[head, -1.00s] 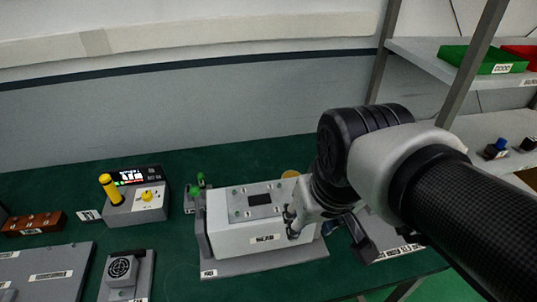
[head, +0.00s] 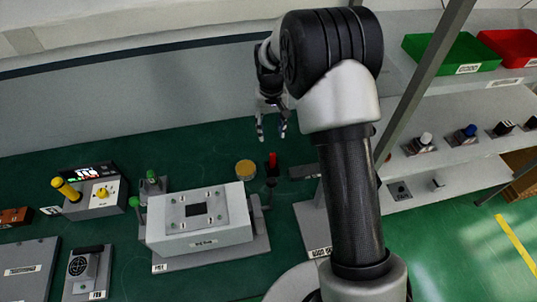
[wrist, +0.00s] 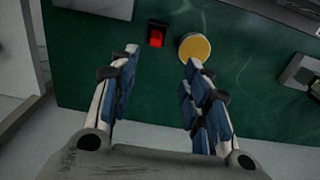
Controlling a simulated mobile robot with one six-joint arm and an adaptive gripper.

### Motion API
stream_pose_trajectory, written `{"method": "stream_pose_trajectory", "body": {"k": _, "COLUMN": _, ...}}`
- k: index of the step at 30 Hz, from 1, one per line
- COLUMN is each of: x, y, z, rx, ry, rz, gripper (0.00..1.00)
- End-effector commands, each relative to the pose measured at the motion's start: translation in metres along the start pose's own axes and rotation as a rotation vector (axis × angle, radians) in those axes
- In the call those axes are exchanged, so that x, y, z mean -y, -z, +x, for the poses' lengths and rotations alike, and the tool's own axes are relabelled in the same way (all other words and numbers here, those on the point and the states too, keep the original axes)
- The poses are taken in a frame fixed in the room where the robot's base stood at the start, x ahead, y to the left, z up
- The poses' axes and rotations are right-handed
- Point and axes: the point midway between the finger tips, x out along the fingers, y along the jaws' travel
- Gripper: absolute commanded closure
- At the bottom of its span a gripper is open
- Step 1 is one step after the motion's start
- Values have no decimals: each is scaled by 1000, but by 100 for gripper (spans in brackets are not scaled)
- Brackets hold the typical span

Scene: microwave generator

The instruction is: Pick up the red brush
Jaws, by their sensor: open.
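The red brush (head: 272,160) stands on the green table behind the grey fixture, with a dark lower part beneath its red top. It also shows in the wrist view (wrist: 157,37) as a small red block with a dark edge, near the top centre. My gripper (head: 271,134) is open and empty, fingers pointing down, and appears just above the brush in the head view. In the wrist view the fingers (wrist: 163,60) are spread apart, and the brush lies beyond their tips, nearer the left finger. Nothing touches the brush.
A round yellow-topped item (head: 245,168) stands just left of the brush. The grey fixture (head: 199,240) with a metal plate is in front. Shelves with a green bin (head: 450,52) and red bin (head: 510,46) stand at right.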

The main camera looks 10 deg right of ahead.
Motion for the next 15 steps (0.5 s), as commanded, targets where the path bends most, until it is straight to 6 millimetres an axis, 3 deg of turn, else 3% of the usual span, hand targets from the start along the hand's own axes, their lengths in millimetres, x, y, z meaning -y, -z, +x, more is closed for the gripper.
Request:
{"method": "stream_pose_trajectory", "body": {"k": 9, "x": -1, "y": -1, "z": 69, "rx": 5, "ry": 0, "rz": 1, "gripper": 57}}
{"method": "stream_pose_trajectory", "body": {"k": 15, "x": -1, "y": -1, "z": 104, "rx": 3, "ry": 0, "rz": 1, "gripper": 57}}
